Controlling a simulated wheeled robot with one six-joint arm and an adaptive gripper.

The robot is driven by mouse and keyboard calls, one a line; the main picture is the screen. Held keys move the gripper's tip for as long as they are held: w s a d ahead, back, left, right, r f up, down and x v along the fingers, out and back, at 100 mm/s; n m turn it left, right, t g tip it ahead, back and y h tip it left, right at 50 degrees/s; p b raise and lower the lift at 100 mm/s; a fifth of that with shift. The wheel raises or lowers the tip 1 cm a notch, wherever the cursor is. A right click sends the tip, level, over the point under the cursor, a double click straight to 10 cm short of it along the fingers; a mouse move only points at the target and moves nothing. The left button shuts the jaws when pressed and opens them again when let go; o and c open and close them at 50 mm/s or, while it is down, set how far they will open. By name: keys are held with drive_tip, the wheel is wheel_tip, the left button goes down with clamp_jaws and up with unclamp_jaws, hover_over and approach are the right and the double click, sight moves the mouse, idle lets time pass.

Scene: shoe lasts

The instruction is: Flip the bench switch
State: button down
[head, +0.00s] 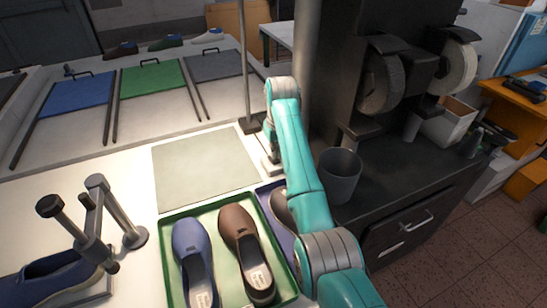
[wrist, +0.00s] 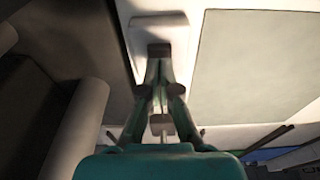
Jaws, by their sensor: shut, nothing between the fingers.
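The bench switch (wrist: 158,50) shows in the wrist view as a small dark block on a pale raised plate, at the top centre. In the head view its pale plate (head: 266,165) shows in part beside my arm, and the dark block cannot be made out. My gripper (wrist: 159,72) is shut and empty. Its fingertips are right at the near edge of the dark block in the wrist view. I cannot tell whether they touch it, or which way the switch is set.
A grey-green mat (head: 205,168) lies left of the switch. A green tray (head: 165,255) with clogs is in front. A grey bin (head: 340,175) and a dark grinding machine (head: 410,75) stand to the right. A thin post (head: 245,70) rises behind.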

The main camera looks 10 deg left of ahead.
sight(275, 160)
drive_tip(key=shift+f, duration=0.85)
idle(0.4)
drive_tip(key=shift+r, duration=3.55)
